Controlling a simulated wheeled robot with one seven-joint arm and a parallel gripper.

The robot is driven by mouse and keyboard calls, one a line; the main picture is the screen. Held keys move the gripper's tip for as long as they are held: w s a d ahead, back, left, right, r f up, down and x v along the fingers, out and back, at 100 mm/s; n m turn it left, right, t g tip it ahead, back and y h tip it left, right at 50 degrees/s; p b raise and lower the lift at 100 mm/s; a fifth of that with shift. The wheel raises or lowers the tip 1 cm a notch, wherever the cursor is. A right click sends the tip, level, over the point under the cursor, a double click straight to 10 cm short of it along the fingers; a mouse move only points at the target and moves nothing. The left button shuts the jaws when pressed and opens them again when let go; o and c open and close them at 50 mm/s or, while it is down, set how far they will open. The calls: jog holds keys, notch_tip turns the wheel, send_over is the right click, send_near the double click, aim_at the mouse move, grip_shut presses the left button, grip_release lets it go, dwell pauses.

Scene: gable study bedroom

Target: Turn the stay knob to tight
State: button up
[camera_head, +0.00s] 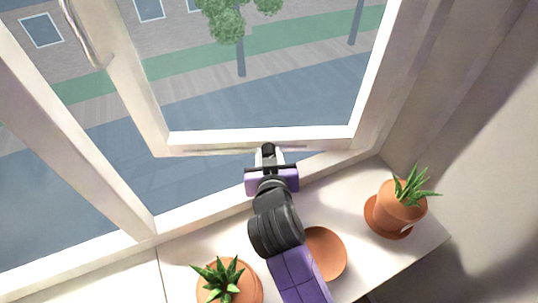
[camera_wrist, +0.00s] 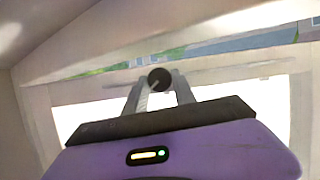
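The stay knob (camera_wrist: 159,79) is a small dark round knob, seen nearly end-on in the wrist view. In the head view the knob (camera_head: 268,149) sits at the lower rail of the open window sash (camera_head: 220,137). My gripper (camera_head: 268,157) reaches up to it from the sill side. In the wrist view my gripper's two pale fingers (camera_wrist: 158,88) stand on either side of the knob, very close to it. I cannot tell whether they touch it. The stay bar is mostly hidden, and I cannot read any tight mark.
A potted plant (camera_head: 400,212) on a saucer stands on the sill (camera_head: 345,190) to the right. Another potted plant (camera_head: 229,284) is at the lower left of my arm. An empty terracotta saucer (camera_head: 325,254) lies beside my arm. A window handle (camera_head: 88,40) is at upper left.

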grip_shut()
jog(key=shift+d+f, duration=0.1)
jog(key=m+y+b, duration=0.1)
jog(key=m, duration=0.1)
jog(key=m+y+b, duration=0.1)
jog(key=m, duration=0.1)
jog(key=m+y+b, duration=0.1)
jog(key=m+y, duration=0.1)
jog(key=shift+d+t+b, duration=0.25)
jog(key=shift+t+b, duration=0.05)
dwell(0.4)
jog(key=o, duration=1)
grip_release()
